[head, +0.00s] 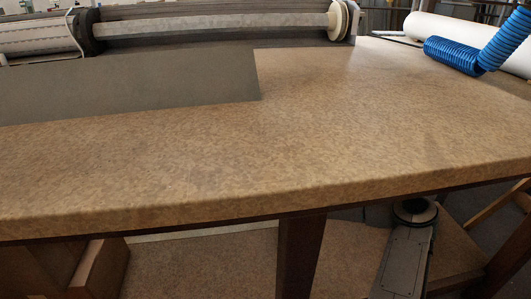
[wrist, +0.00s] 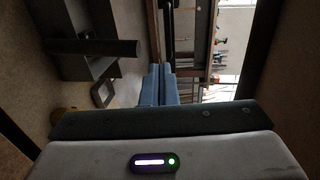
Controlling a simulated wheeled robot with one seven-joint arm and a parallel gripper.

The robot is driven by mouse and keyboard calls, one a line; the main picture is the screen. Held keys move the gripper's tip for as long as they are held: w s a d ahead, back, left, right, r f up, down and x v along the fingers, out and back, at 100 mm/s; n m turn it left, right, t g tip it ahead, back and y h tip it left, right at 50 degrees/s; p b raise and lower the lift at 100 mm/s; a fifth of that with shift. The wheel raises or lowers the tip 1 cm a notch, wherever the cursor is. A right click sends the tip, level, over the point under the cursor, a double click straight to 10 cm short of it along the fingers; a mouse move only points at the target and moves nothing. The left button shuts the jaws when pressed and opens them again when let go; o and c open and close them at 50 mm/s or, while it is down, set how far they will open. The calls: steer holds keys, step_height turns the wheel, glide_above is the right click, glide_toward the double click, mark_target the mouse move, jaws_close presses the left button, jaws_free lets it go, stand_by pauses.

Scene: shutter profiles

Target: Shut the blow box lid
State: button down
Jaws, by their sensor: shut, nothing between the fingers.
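No blow box or lid can be made out for certain in either view. My gripper (wrist: 160,72) shows in the wrist view as two blue fingers pressed together, with nothing between them. It points toward the top of the picture and touches nothing that I can see. I cannot make out the gripper in the head view.
The head view shows a wide brown worktop (head: 330,140) with a flat grey sheet (head: 130,85) on it. A long roller (head: 215,25) lies along the back, and a blue coiled hose (head: 455,55) at the back right. The wrist view shows a dark object (wrist: 90,45) at upper left.

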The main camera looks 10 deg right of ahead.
steer(key=w+f+b, duration=0.1)
steer(key=w+b, duration=0.4)
steer(key=w, duration=0.8)
steer(key=shift+w, duration=0.1)
